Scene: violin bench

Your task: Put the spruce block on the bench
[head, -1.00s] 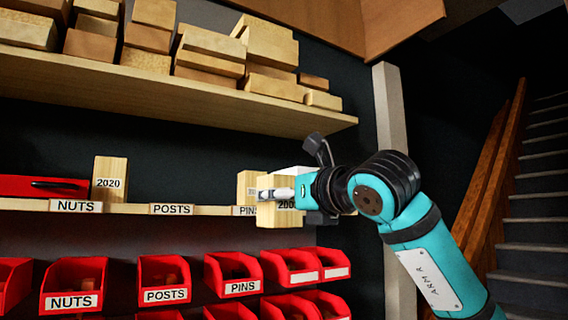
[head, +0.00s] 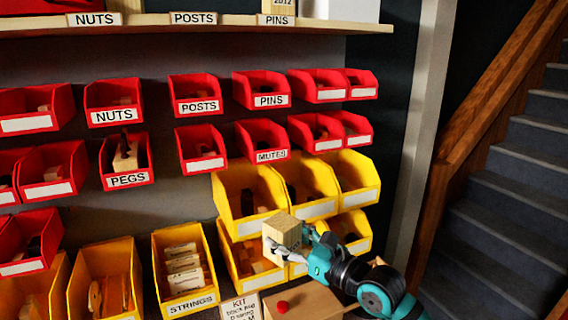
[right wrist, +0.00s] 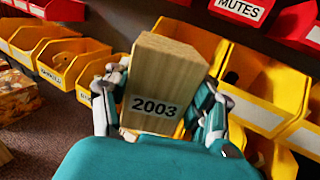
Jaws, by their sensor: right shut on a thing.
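The spruce block (head: 283,232) is a pale wooden block. My right gripper (head: 290,246) is shut on it and holds it in front of the yellow bins. My left gripper is not in view.
Yellow bins (head: 246,226) are close behind the block. Rows of labelled red bins (head: 262,101) hang above, under a wooden shelf (head: 140,25). A staircase (head: 500,190) is at the right.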

